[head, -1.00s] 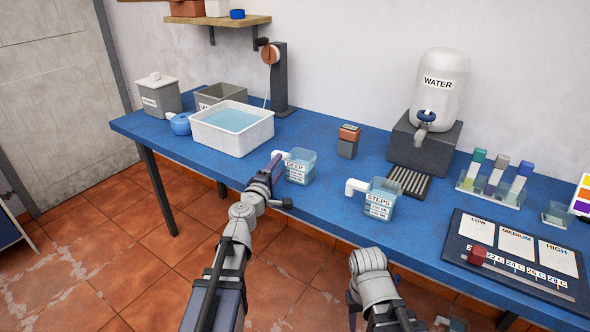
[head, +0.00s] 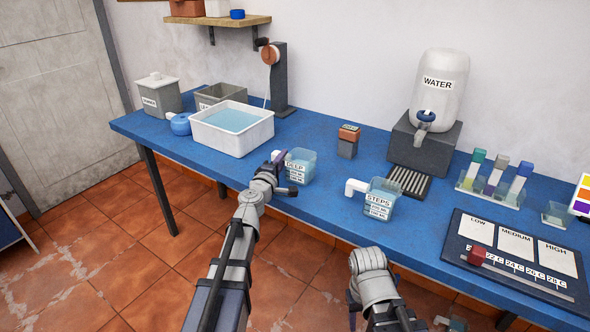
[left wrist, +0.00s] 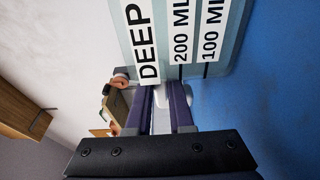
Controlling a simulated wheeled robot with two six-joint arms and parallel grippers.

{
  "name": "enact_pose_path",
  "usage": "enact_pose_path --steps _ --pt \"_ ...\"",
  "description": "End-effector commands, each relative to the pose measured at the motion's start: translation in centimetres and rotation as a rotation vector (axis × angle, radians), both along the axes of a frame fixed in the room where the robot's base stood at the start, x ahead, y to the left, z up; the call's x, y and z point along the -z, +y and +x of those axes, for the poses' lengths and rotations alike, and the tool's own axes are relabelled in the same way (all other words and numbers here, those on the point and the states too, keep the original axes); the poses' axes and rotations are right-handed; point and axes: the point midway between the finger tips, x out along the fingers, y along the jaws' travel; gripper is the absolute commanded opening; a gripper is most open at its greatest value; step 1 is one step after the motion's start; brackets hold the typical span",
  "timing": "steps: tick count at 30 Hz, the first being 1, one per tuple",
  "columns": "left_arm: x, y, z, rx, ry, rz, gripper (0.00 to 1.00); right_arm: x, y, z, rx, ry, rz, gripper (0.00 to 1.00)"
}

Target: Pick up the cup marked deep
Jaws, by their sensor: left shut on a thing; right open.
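My left gripper (head: 279,161) is shut on the cup's white handle at the cup's left side; the fingers close around the handle in the left wrist view (left wrist: 160,105). Whether the cup's base touches the table is hard to tell. My right gripper (head: 352,300) is low in front of the table, partly hidden by its own arm, and holds nothing that I can see.
A similar cup marked STEPS (head: 380,199) stands to the right on the blue table (head: 320,215). A white basin of water (head: 231,130) is behind left, a small brown-topped block (head: 348,142) behind right. The water dispenser (head: 436,100) and a LOW-MEDIUM-HIGH board (head: 515,250) are further right.

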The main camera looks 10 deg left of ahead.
Motion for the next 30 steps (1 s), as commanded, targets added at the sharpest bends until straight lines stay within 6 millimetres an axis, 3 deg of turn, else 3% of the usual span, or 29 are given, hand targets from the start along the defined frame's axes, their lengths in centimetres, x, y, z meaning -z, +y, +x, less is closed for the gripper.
enact_pose_path --steps 4,23,30 --pt "0.0 0.0 0.0 0.000 0.000 0.000 0.00 0.0 0.0 0.0 0.000 0.000 0.000 0.50" --pt "-0.1 0.0 0.0 0.000 0.000 0.000 0.00 -0.1 0.0 0.0 0.000 0.000 0.000 0.50" --pt "-1.6 0.0 0.0 0.000 0.000 -0.001 0.00 -1.6 0.0 0.0 0.000 0.000 0.000 0.50"
